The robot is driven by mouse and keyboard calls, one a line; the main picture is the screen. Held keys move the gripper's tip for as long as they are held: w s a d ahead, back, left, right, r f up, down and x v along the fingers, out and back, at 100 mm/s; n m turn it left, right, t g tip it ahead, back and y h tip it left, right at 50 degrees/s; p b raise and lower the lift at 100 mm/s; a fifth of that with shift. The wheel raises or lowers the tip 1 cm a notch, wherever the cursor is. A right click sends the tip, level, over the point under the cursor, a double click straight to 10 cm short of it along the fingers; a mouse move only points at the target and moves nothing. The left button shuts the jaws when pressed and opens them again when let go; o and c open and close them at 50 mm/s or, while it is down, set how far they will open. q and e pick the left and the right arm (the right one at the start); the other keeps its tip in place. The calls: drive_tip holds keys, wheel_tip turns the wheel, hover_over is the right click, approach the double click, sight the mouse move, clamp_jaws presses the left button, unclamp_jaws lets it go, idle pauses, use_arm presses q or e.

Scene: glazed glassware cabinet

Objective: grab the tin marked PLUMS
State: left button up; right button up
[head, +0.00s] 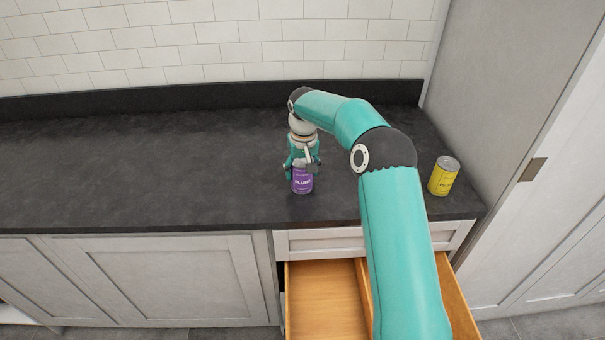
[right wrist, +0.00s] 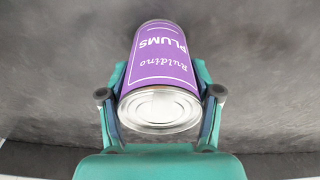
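The purple tin marked PLUMS (head: 302,183) stands upright on the dark countertop, near its front edge. In the right wrist view the tin (right wrist: 160,70) shows its silver lid and purple label between the fingers. My right gripper (head: 303,168) reaches down over it from above. In the right wrist view my right gripper (right wrist: 160,105) has one finger against each side of the tin, with no clear gap. The fingertips are partly hidden by the tin. My left gripper is not in view.
A yellow tin (head: 443,177) stands to the right on the countertop (head: 150,170), near the tall grey side panel. A wooden drawer (head: 325,300) is open below the counter, partly behind my right arm. The counter's left side is clear. A tiled wall (head: 250,45) closes the back.

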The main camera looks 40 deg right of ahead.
drive_tip(key=c, duration=0.5)
drive_tip(key=shift+c, duration=0.6)
drive_tip(key=shift+r, duration=0.1)
